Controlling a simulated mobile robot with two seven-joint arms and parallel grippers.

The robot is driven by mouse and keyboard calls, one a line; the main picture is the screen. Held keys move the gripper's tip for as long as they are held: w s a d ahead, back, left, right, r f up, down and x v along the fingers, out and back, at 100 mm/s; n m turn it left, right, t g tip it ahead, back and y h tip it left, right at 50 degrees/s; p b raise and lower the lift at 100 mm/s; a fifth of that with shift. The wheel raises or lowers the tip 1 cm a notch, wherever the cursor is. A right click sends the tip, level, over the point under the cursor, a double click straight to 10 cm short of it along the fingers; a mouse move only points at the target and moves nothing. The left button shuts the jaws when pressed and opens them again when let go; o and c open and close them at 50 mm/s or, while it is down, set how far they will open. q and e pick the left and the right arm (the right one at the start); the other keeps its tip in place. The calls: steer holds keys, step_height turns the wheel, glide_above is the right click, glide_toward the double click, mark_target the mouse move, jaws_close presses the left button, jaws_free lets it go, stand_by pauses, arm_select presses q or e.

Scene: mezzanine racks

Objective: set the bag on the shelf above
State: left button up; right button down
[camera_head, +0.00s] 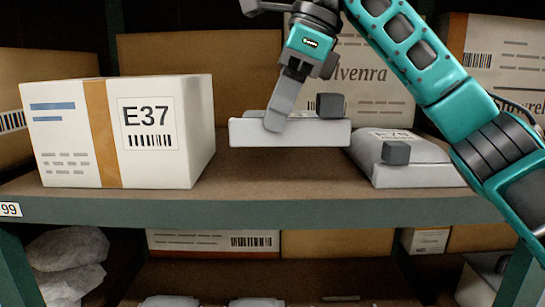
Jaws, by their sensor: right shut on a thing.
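A pale grey, flat bag (312,134) with a dark grey cube-shaped block (331,106) on top is in the middle of the upper shelf (270,178). My right gripper (277,112) comes down from above and is shut on the bag toward its left part. The bag looks roughly level. I cannot tell whether its underside touches the shelf board. The near finger covers part of the bag, and the other finger is mostly hidden. My left gripper is not in view.
A white E37 carton (150,125) stands left of the bag. Another grey bag (415,165) with a dark block lies close on the right. Cartons (375,75) fill the back. The lower level holds a wrapped bundle (68,255) and boxes. Bare board lies in front of the held bag.

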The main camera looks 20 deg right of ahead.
mark_target(285, 145)
step_height(285, 145, down, 3)
steer(key=shift+f+b, duration=0.5)
steer(key=shift+f, duration=1.5)
steer(key=shift+f, duration=0.2)
steer(key=c, duration=1.1)
jaws_free()
steer(key=shift+o, duration=0.2)
steer(key=shift+r, duration=0.1)
steer(key=p+v, duration=0.3)
steer(key=v, duration=0.9)
steer(key=shift+s+d, duration=0.1)
